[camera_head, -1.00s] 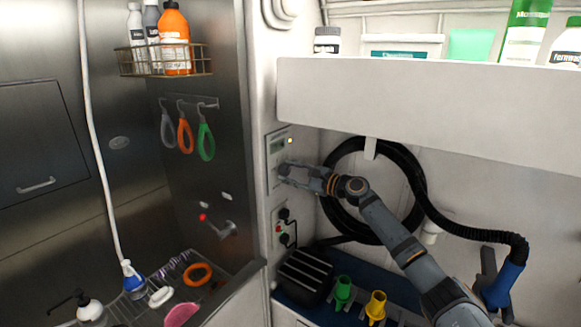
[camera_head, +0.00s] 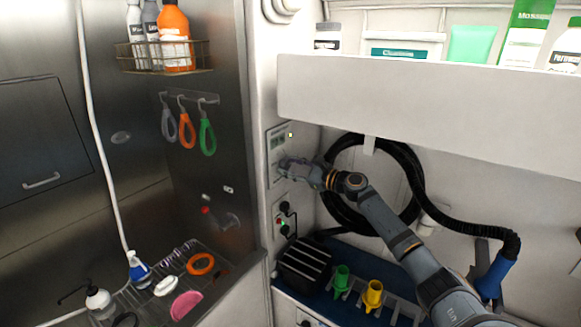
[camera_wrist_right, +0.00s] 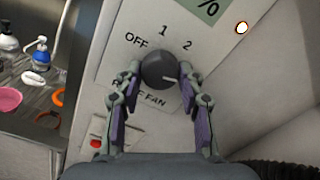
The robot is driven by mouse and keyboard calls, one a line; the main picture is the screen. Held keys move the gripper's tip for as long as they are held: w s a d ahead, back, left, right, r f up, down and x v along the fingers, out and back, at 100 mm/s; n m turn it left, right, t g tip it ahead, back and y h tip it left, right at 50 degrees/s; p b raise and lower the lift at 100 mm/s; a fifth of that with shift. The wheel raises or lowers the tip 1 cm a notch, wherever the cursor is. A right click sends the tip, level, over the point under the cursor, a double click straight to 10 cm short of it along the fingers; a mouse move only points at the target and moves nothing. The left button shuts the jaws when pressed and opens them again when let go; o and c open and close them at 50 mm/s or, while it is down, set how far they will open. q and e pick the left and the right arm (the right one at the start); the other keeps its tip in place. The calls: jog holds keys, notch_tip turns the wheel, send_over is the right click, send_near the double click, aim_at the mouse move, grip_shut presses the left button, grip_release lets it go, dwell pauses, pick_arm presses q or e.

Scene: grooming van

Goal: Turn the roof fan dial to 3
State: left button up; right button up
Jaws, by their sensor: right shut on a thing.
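The roof fan dial (camera_wrist_right: 158,68) is a dark round knob on a pale wall panel (camera_head: 277,142). In the right wrist view, OFF, 1 and 2 are printed around its top. A light mark on the knob points right, below the 2. No 3 shows; the right finger covers that side, and the FAN label below is partly covered. My right gripper (camera_head: 285,164) is at the panel, shut on the dial, with one finger on each side of it (camera_wrist_right: 159,73). In the head view the gripper hides the dial. My left gripper is not in view.
A display (camera_wrist_right: 207,8) and a small lit lamp (camera_wrist_right: 241,28) are above the dial. Below is a box with a red button (camera_head: 279,221). A coiled black hose (camera_head: 341,215) hangs behind my right arm. A white shelf (camera_head: 420,95) juts out above it.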

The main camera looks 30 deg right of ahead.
jog(key=shift+f, duration=0.1)
jog(key=o, duration=1.1)
jog(key=shift+o, duration=0.2)
